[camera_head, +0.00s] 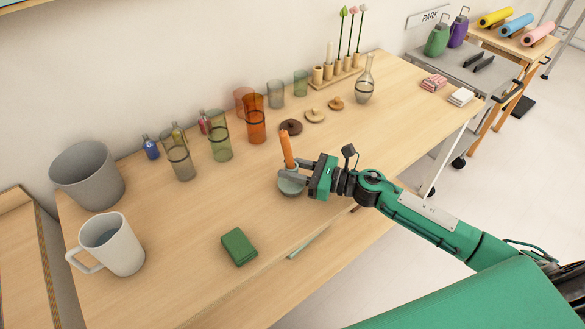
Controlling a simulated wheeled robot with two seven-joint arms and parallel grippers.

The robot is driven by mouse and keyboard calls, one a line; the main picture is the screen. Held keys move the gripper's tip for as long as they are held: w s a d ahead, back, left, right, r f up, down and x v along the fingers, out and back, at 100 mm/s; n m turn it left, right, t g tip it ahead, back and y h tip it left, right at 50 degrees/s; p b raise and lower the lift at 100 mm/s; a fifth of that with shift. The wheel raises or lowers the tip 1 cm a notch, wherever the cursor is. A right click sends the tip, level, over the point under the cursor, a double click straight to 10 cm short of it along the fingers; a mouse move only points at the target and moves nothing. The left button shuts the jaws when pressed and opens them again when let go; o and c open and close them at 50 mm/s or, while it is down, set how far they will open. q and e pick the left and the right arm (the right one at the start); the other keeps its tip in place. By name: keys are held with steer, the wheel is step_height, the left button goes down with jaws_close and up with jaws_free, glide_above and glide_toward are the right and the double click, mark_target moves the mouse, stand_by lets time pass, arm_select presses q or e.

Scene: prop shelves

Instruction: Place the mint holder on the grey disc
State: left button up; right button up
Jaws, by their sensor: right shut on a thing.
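The mint holder (290,187) is a small round grey-green piece near the middle of the table, with an upright, slightly tilted orange candle (286,150) at it. My right gripper (296,178) comes in from the right, low over the table, and is shut on the holder. The fingers hide part of it. I cannot make out a separate grey disc; it may be hidden under the holder, and I cannot tell whether the holder touches anything below. My left gripper is not in view.
A dark green box (239,248) lies to the front left. A mug (112,245) and a grey pot (88,175) stand at the left. Coloured glasses (256,120), wooden round pieces (315,115) and a glass carafe (365,80) stand behind. Bare table lies left of my gripper.

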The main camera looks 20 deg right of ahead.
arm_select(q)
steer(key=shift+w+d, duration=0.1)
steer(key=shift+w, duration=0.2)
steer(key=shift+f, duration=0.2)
arm_select(e)
steer(key=shift+f, duration=0.1)
steer(key=o, duration=1.1)
steer(key=shift+r, duration=0.25)
steer(key=shift+s+d+f+b, duration=0.3)
steer(key=shift+s+d+b, duration=0.25)
steer(key=shift+d, duration=0.25)
steer(key=b+v, duration=0.2)
steer(key=v, duration=0.6)
steer(key=shift+s+d, duration=0.2)
steer(key=shift+s, duration=0.05)
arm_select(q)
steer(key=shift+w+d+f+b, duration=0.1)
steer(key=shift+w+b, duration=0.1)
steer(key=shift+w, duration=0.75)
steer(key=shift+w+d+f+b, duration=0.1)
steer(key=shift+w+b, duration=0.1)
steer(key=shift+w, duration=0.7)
arm_select(e)
steer(key=shift+s+d+r, duration=0.2)
steer(key=shift+s+d, duration=0.2)
steer(key=shift+d, duration=0.2)
